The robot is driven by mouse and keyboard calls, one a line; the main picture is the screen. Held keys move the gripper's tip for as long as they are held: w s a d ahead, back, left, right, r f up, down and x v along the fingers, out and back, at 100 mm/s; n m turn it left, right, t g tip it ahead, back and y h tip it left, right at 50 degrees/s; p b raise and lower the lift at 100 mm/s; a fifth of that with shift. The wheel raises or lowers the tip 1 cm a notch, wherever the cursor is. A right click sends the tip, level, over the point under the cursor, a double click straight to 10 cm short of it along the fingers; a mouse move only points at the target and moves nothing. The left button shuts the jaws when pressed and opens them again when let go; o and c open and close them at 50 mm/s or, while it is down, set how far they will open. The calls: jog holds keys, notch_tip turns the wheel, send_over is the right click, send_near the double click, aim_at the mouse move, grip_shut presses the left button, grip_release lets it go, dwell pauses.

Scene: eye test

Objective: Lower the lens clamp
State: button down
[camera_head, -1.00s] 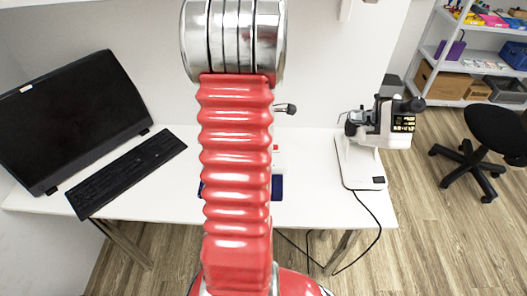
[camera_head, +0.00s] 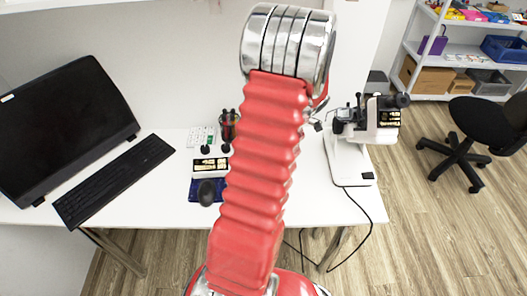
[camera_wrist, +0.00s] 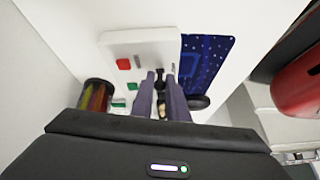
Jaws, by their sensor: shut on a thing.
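My gripper (camera_wrist: 161,76) shows in the wrist view, its two grey-purple fingers close together on a small dark part (camera_wrist: 160,82). The fingers hide most of this part, and I cannot tell whether it is the lens clamp. Beyond the fingertips is a white panel (camera_wrist: 145,42) with red and green patches. In the head view my red arm hides the gripper. A white lens instrument (camera_head: 345,160) with black parts stands upright at the desk's right end. A smaller white unit (camera_head: 211,174) with a black face is left of my arm. No lens clamp can be made out clearly.
A dark blue mat (camera_head: 196,191) lies on the white desk (camera_head: 150,205); its dotted surface shows in the wrist view (camera_wrist: 205,62). A pen holder (camera_wrist: 97,96) is beside the panel. A monitor (camera_head: 65,125) and keyboard (camera_head: 115,180) fill the left. A cable (camera_head: 372,205) hangs at right.

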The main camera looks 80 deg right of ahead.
jog(key=shift+s+d+f+t, duration=0.1)
jog(key=shift+s+t, duration=0.15)
jog(key=shift+t, duration=0.25)
jog(key=c, duration=1.9)
grip_release()
jog(key=shift+o, duration=0.2)
notch_tip(320, 180, up, 10)
jog(key=shift+f, duration=0.1)
